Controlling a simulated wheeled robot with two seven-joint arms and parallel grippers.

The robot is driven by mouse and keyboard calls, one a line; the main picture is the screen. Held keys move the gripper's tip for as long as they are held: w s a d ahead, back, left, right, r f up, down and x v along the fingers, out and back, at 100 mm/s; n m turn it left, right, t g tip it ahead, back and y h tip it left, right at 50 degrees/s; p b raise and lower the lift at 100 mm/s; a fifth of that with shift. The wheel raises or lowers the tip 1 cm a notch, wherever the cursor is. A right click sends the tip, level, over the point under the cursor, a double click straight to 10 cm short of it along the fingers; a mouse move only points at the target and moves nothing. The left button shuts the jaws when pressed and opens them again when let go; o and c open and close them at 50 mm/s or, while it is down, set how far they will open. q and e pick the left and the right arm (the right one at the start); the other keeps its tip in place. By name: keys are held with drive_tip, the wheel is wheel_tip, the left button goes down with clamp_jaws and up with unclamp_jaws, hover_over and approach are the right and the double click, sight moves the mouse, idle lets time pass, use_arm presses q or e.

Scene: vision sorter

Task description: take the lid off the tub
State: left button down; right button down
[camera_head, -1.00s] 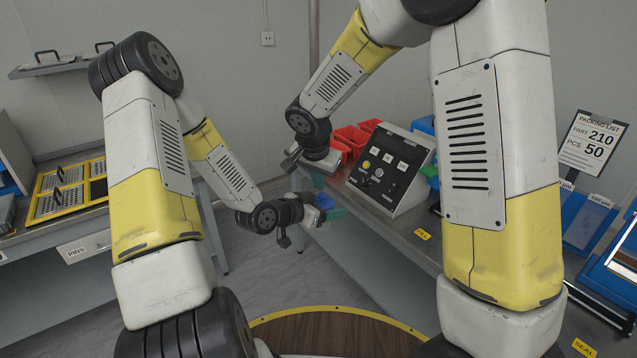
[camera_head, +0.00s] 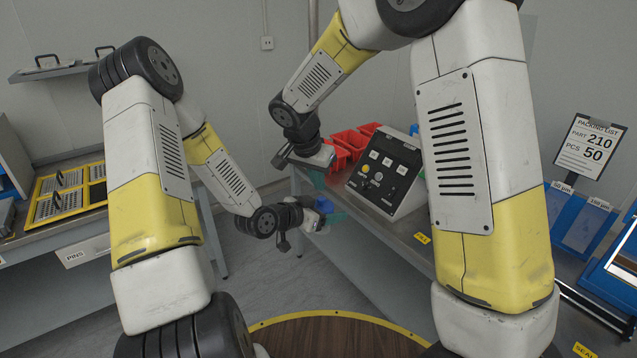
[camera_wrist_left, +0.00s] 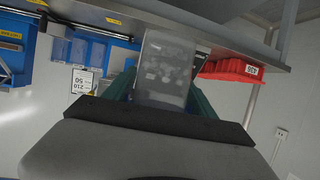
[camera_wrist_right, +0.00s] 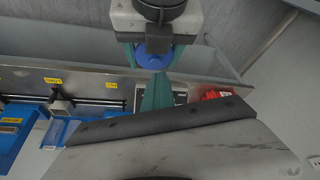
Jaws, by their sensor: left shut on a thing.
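In the head view my left gripper (camera_head: 322,216) is low in front of the bench, with teal fingers around a small tub with a blue lid (camera_head: 325,204). In the left wrist view the fingers are apart with the pale, see-through tub (camera_wrist_left: 165,75) between them. In the right wrist view the round blue lid (camera_wrist_right: 153,56) shows between the left gripper's fingers. My right gripper (camera_head: 316,180) is just above the lid in the head view. Its teal fingers (camera_wrist_right: 158,88) look closed together, with nothing seen between them. Whether their tips touch the lid is unclear.
A bench with a sloped control box (camera_head: 386,172) and red bins (camera_head: 350,142) stands behind the grippers. A packing list sign (camera_head: 590,146) and blue trays (camera_head: 582,228) are at the right. A yellow-framed tray (camera_head: 68,192) is at the left. Floor between the benches is clear.

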drive_tip(key=c, duration=1.7)
unclamp_jaws()
drive_tip(key=shift+r, duration=0.1)
